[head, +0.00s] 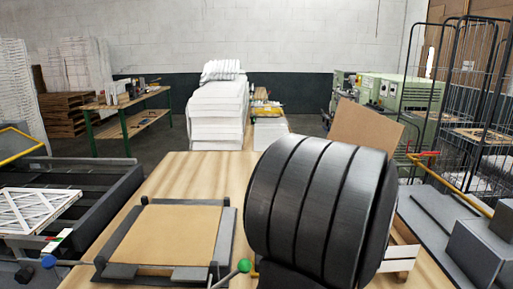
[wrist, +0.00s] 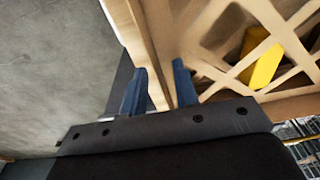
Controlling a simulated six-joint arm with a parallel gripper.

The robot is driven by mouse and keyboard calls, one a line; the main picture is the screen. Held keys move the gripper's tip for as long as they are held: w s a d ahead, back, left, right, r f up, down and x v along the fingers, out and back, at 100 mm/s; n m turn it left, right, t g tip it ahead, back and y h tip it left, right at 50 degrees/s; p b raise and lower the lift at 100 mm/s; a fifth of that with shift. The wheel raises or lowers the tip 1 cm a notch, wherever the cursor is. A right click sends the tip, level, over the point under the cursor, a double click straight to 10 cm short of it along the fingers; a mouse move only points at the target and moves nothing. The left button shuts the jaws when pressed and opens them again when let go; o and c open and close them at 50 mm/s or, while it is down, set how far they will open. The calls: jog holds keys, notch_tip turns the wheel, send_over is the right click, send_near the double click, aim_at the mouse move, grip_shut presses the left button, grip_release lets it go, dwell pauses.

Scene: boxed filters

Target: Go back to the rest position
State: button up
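My gripper (wrist: 159,66) shows in the wrist view with its two blue fingers apart. A tan panel edge (wrist: 158,50) runs past the gap between them; I cannot tell whether it touches either finger. To the right of the fingers is a tan lattice (wrist: 228,45) with a yellow piece (wrist: 262,62) behind it. In the head view my large black ribbed arm link fills the right of centre and hides my gripper. A flat tan board (head: 185,235) lies in a dark frame (head: 228,235) on the wooden table (head: 190,170).
An upright tan cardboard panel (head: 365,127) and a pale slatted crate (head: 401,262) show beside my arm. White stacked goods (head: 217,110) stand behind the table. Wire cages (head: 470,100) stand at right.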

jog(key=shift+r, duration=0.1)
notch_tip(320, 180, up, 17)
jog(key=a, duration=0.2)
jog(key=f, duration=0.5)
jog(key=d+f, duration=0.1)
jog(key=f, duration=0.5)
jog(key=d+f, duration=0.1)
jog(key=f, duration=0.5)
jog(key=shift+f, duration=0.1)
notch_tip(320, 180, up, 9)
jog(key=w+a, duration=0.2)
jog(key=a, duration=0.5)
jog(key=w+a, duration=0.3)
jog(key=a, duration=0.4)
jog(key=shift+w+f, duration=0.3)
jog(key=s+d, duration=0.2)
jog(key=d, duration=0.2)
jog(key=s+d, duration=0.1)
jog(key=d, duration=0.4)
jog(key=s+d, duration=0.2)
jog(key=d, duration=0.3)
jog(key=shift+s+r, duration=0.3)
notch_tip(320, 180, down, 4)
jog(key=shift+f, duration=0.7)
